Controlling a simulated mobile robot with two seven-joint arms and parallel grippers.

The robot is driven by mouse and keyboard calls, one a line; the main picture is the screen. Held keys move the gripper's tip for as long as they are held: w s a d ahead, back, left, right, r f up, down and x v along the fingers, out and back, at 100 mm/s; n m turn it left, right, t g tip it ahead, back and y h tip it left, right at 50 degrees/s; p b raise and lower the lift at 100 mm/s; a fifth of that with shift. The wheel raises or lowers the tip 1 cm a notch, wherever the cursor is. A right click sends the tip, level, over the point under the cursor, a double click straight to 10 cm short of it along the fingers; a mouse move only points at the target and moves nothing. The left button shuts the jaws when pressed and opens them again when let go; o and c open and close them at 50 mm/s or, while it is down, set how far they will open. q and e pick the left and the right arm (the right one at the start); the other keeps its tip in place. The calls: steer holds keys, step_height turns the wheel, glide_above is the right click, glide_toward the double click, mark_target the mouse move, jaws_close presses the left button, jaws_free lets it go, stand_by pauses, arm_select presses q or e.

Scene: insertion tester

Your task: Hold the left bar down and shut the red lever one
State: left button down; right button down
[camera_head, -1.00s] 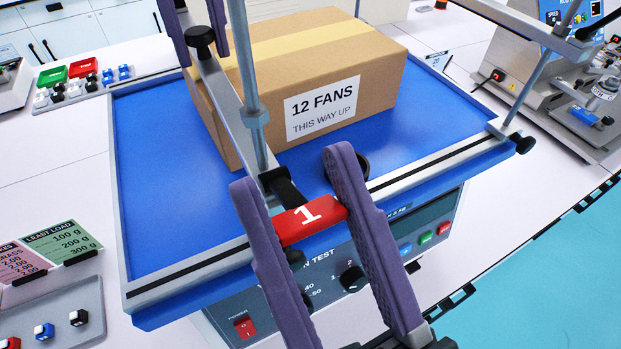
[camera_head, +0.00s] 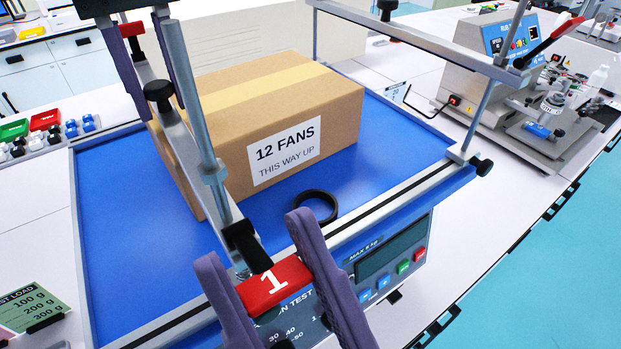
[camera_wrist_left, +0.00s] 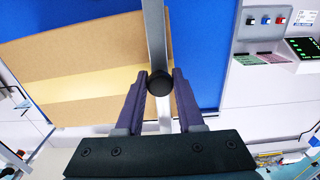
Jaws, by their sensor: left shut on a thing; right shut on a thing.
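The grey left bar (camera_head: 181,137) runs over the left part of the cardboard box (camera_head: 335,120) to the tray's front edge. My left gripper (camera_head: 158,92) is shut on this bar, by the black knob; the left wrist view shows the bar (camera_wrist_left: 155,35) between its fingers (camera_wrist_left: 160,85). The red lever marked 1 (camera_head: 275,288) sits at the bar's front end, beside a black clasp (camera_head: 245,246), and lies low over the tray's front edge. My right gripper (camera_head: 258,255) is shut on it. The fingers partly hide the lever's sides.
The box stands on a blue tray (camera_head: 110,230). A black ring (camera_head: 317,206) lies in front of the box. An upright rod (camera_head: 192,90) rises beside the left bar. The right bar (camera_head: 420,40) has a raised red lever (camera_head: 555,40). The tray's right part is bare.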

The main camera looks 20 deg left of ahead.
steer(key=shift+c, duration=2)
jaws_free()
steer(key=shift+f, duration=0.1)
steer(key=shift+s+d+f, duration=0.2)
steer(key=shift+d+f, duration=0.1)
arm_select(q)
steer(key=shift+c, duration=2.2)
jaws_free()
arm_select(e)
steer(key=s+d, duration=0.8)
steer(key=d, duration=0.1)
steer(key=shift+d+f, duration=0.1)
